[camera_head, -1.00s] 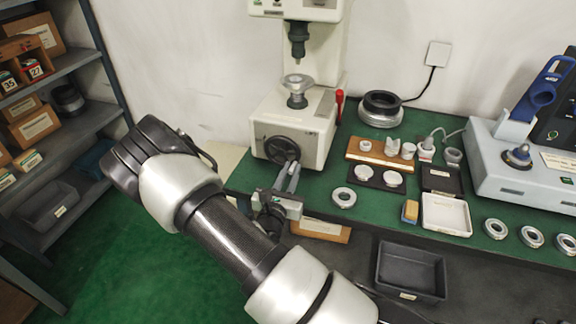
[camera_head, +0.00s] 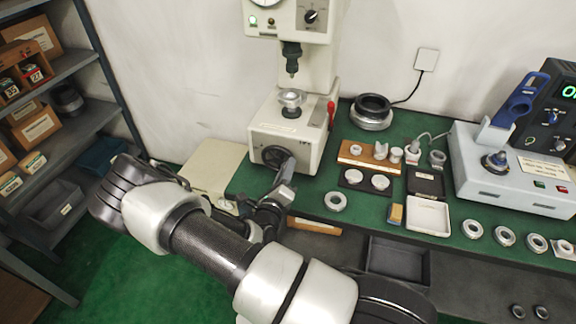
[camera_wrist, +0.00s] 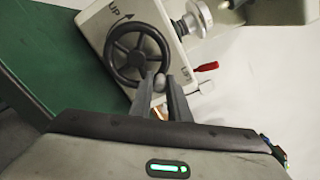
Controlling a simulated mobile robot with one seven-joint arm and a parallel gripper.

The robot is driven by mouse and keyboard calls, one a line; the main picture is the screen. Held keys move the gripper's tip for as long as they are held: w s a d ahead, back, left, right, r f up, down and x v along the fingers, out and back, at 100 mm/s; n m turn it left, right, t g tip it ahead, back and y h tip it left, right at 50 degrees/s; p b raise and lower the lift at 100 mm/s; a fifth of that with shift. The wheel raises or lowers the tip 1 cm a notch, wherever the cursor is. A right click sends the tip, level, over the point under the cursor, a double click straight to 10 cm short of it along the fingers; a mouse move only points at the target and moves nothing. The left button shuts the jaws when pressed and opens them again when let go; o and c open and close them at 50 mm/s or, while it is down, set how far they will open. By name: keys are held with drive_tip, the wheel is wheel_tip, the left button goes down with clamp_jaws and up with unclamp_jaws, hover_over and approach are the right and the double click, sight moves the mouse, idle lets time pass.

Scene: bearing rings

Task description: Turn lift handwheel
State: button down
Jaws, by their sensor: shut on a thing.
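The lift handwheel (camera_wrist: 119,55) is a black spoked wheel on the front of the white tester base, marked "UP" with a curved arrow in the wrist view. In the head view the handwheel (camera_head: 274,155) is partly covered by my gripper. My gripper (camera_wrist: 160,82) has its two fingers shut on the handwheel's grey knob (camera_wrist: 159,81) at the rim's lower right. In the head view my gripper (camera_head: 287,168) reaches the wheel from the front. The small round stage (camera_head: 291,97) sits on a screw above the base, below the indenter (camera_head: 291,62).
A red lever (camera_head: 331,109) is on the base's right side. Right of it on the green bench are a dark ring stack (camera_head: 372,110), a wooden block holder (camera_head: 357,152), a white tray (camera_head: 428,216), several bearing rings and a grey instrument (camera_head: 515,165). Shelves (camera_head: 75,130) stand left.

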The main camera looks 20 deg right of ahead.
sight(278, 150)
drive_tip(key=n+p, duration=0.1)
drive_tip(key=a+r+n+p, duration=0.1)
drive_tip(key=n, duration=0.1)
drive_tip(key=w+r+n+p, duration=0.1)
drive_tip(key=n, duration=0.1)
drive_tip(key=shift+a, duration=0.15)
drive_tip(key=n, duration=0.2)
drive_tip(key=a+n, duration=0.1)
drive_tip(key=shift+w+r+p, duration=0.25)
drive_tip(key=shift+r+p, duration=0.05)
drive_tip(key=shift+p, duration=0.1)
drive_tip(key=shift+w+a+r+n+g, duration=0.15)
drive_tip(key=shift+w+a+n, duration=0.15)
drive_tip(key=shift+n, duration=0.6)
drive_tip(key=shift+w+a+f+n+g, duration=0.15)
drive_tip(key=shift+a+n, duration=0.1)
drive_tip(key=shift+n, duration=0.65)
drive_tip(key=shift+r, duration=0.1)
drive_tip(key=c, duration=1.7)
unclamp_jaws()
drive_tip(key=shift+o, duration=0.2)
